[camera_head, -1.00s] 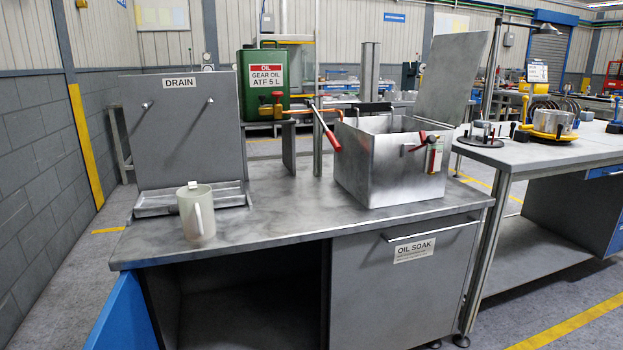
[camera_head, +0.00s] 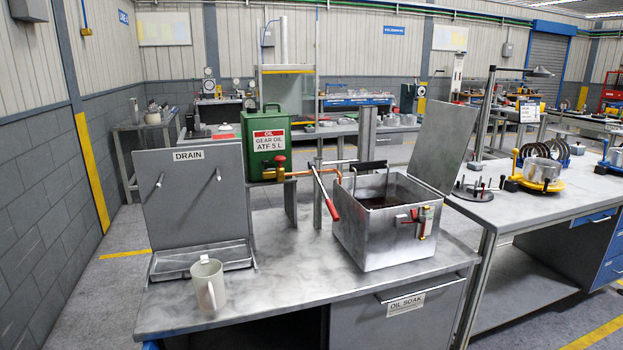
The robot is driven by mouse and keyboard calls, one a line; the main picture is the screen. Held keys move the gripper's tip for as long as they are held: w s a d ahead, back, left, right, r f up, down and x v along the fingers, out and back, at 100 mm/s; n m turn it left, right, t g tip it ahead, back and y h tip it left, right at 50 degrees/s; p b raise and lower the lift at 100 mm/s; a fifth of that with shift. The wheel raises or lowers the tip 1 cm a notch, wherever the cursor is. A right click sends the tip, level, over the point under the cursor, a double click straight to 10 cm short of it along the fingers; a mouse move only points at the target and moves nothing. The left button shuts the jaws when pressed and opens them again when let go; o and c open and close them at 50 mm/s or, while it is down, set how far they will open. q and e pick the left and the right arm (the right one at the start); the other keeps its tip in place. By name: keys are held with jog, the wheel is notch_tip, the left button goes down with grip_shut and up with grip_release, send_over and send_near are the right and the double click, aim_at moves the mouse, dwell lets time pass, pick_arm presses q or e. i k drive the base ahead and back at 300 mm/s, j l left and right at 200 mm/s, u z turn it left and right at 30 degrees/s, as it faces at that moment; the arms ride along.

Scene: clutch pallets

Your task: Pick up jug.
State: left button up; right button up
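The jug (camera_head: 206,284) is a pale, off-white vessel with a handle on its front side. It stands upright on the grey metal bench (camera_head: 290,290), near the front left edge. It is just in front of the drain tray (camera_head: 203,262). Its handle points toward me. Neither of my grippers shows in the head view.
An open metal oil box (camera_head: 385,240) with a raised lid (camera_head: 442,143) stands right of the jug. A red-handled lever (camera_head: 328,200) and a green gear oil can (camera_head: 266,143) are behind. The bench between jug and box is clear. A second table (camera_head: 560,200) stands at right.

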aim_at(208, 275)
jog(key=k+j, duration=0.1)
jog(key=j, duration=0.35)
jog(key=j+z, duration=0.15)
jog(key=j, duration=0.3)
jog(key=k+j, duration=0.15)
jog(key=j, duration=0.25)
jog(key=k+j+z, duration=0.1)
jog(key=j, duration=0.35)
jog(key=k+j+z, duration=0.1)
jog(key=j, duration=0.35)
jog(key=k+j, duration=0.2)
jog(key=j, duration=0.2)
jog(key=i+z, duration=0.05)
